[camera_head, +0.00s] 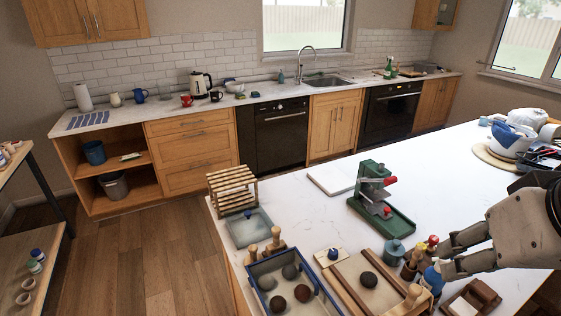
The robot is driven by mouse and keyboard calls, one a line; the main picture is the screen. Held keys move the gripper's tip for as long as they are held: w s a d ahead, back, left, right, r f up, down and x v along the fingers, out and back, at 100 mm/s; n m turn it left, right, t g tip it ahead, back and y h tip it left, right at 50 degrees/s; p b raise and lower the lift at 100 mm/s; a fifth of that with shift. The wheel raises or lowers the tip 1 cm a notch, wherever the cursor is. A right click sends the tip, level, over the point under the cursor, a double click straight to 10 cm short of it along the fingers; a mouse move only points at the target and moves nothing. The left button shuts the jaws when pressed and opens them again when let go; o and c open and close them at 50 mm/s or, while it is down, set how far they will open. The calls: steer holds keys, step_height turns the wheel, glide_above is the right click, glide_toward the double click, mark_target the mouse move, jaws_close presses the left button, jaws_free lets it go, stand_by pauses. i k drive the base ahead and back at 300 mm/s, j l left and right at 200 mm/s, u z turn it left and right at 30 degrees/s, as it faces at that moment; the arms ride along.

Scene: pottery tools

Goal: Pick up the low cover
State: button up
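I cannot tell for sure which thing is the low cover. A small blue-knobbed piece (333,254) sits on a pale square at the front of the white worktop. A grey-green lidded jar (394,252) stands to its right. My gripper (446,257) comes in from the right with its two fingers spread apart. The fingertips are close beside a cluster of small upright tools, including a blue one (432,280) and a red-topped one (432,241). I see nothing clearly held between the fingers, though the cluster partly hides the tips.
A blue-rimmed tray (256,299) with dark balls is at the front left. A green press (371,190) stands behind the jar, and a wooden rack (232,188) is at the left edge.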

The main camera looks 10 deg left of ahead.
mark_target(247, 224)
steer(key=k+j+z, duration=0.15)
steer(key=j, duration=0.25)
steer(key=k+j+z, duration=0.2)
steer(key=j, duration=0.2)
steer(key=k+j+z, duration=0.15)
steer(key=j, duration=0.25)
steer(key=j+z, duration=0.25)
steer(key=j, duration=0.25)
steer(key=k+j+z, duration=0.1)
steer(key=j+z, duration=0.15)
steer(key=j, duration=0.3)
steer(key=i+j+z, duration=0.15)
steer(key=j+z, duration=0.3)
steer(key=j, duration=0.85)
steer(key=j+z, duration=0.45)
steer(key=j, duration=0.85)
